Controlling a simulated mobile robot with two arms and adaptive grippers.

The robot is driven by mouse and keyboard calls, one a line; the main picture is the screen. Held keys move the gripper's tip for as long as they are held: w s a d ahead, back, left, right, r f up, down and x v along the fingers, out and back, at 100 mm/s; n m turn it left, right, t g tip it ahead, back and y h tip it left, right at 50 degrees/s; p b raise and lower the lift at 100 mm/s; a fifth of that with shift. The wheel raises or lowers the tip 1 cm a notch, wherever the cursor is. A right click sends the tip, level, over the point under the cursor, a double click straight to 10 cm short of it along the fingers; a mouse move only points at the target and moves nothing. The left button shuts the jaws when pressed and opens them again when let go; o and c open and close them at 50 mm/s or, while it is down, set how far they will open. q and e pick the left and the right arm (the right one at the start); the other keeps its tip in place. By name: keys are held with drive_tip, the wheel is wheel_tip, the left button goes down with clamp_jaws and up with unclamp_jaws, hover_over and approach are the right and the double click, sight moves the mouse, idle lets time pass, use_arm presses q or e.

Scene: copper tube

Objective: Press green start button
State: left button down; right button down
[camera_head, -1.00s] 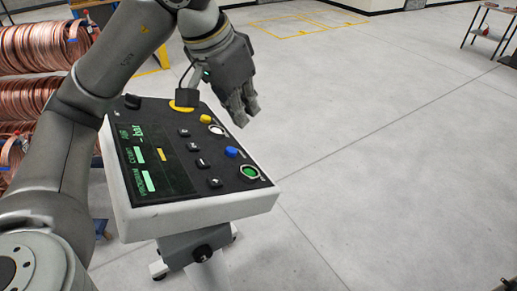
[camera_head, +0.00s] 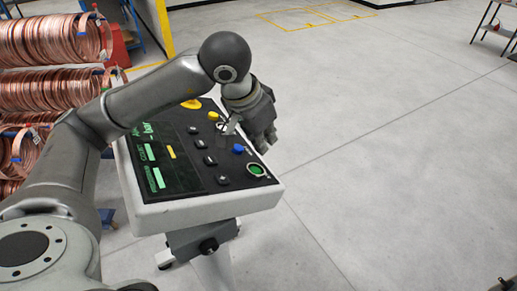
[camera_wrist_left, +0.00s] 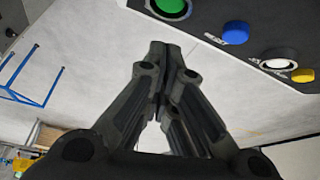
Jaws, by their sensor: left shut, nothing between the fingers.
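The green start button (camera_head: 257,170) is a round green cap in a pale ring at the near right corner of the control panel (camera_head: 160,217). It also shows at the top of the left wrist view (camera_wrist_left: 170,6), partly cut off by the frame edge. My left gripper (camera_head: 266,146) is over the right edge of the panel, beside the blue button (camera_head: 238,149) and beyond the green one. Its fingers are shut and empty, pointing down. In the left wrist view the fingertips (camera_wrist_left: 161,48) show just below the green button, apart from it in the picture. My right gripper is not in view.
The panel also carries a yellow button (camera_head: 213,116), several black knobs and a display (camera_head: 165,160). It stands on a wheeled pedestal (camera_head: 205,240). Copper coils (camera_head: 50,45) fill a rack at the left.

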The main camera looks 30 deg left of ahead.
sight(258, 168)
use_arm(q)
drive_tip(key=shift+s+a+f+p, duration=0.15)
drive_tip(key=shift+s+f+p, duration=0.2)
drive_tip(key=shift+f, duration=0.55)
drive_tip(key=shift+s+a+f+p, duration=0.1)
drive_tip(key=shift+s+f+p, duration=0.25)
drive_tip(key=shift+f, duration=0.55)
drive_tip(key=shift+s, duration=0.1)
